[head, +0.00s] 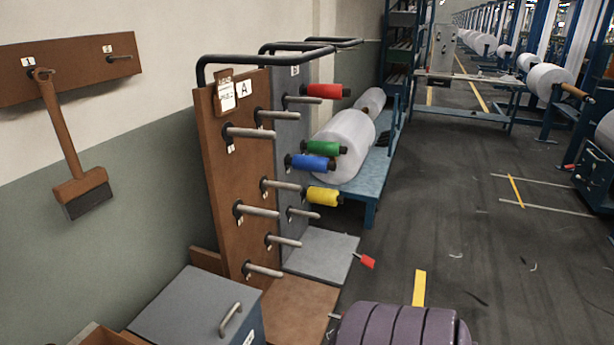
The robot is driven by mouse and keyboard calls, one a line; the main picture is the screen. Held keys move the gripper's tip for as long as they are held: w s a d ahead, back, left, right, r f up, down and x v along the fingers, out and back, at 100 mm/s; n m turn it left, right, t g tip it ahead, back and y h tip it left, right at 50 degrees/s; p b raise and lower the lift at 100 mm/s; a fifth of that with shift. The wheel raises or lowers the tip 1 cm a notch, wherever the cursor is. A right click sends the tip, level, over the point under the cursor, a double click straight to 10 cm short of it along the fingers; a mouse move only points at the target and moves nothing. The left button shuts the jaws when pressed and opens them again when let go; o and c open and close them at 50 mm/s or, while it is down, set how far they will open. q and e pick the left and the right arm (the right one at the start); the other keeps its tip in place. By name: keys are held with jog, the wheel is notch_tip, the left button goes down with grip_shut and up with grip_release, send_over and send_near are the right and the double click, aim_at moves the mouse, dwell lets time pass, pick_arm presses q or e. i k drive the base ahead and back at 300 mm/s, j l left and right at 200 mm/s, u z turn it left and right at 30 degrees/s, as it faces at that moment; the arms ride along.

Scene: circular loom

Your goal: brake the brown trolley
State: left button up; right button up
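The brown trolley (239,170) stands left of centre in the head view. It has an upright brown panel with several bare grey pegs, a black top handle, a card and a label "A". Its brown base (295,305) lies flat on the floor. A thin grey rod end shows at the base's right edge; whether it belongs to a brake pedal, I cannot tell. A grey trolley (294,140) stands just behind, with red, green, blue and yellow spools on its pegs. A red pedal (367,261) sticks out at its grey base's right edge. Neither of my grippers is in view.
A grey box with a handle (200,305) stands in front of the brown trolley. A purple ribbed object (400,325) is at the bottom edge. A brush (72,160) hangs on the wall. A blue stand (365,177) holds white rolls. The dark floor at right is mostly clear.

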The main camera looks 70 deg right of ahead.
aim_at(331, 316)
jog(key=k+z, duration=0.1)
jog(key=z, duration=2.3)
jog(key=i+l, duration=0.2)
jog(key=i, duration=0.3)
jog(key=i+l+u, duration=0.1)
jog(key=i+l, duration=0.15)
jog(key=i, duration=0.25)
jog(key=i+l, duration=0.25)
jog(key=i, duration=0.25)
jog(key=i+l, duration=0.25)
jog(key=i, duration=0.2)
jog(key=u, duration=0.05)
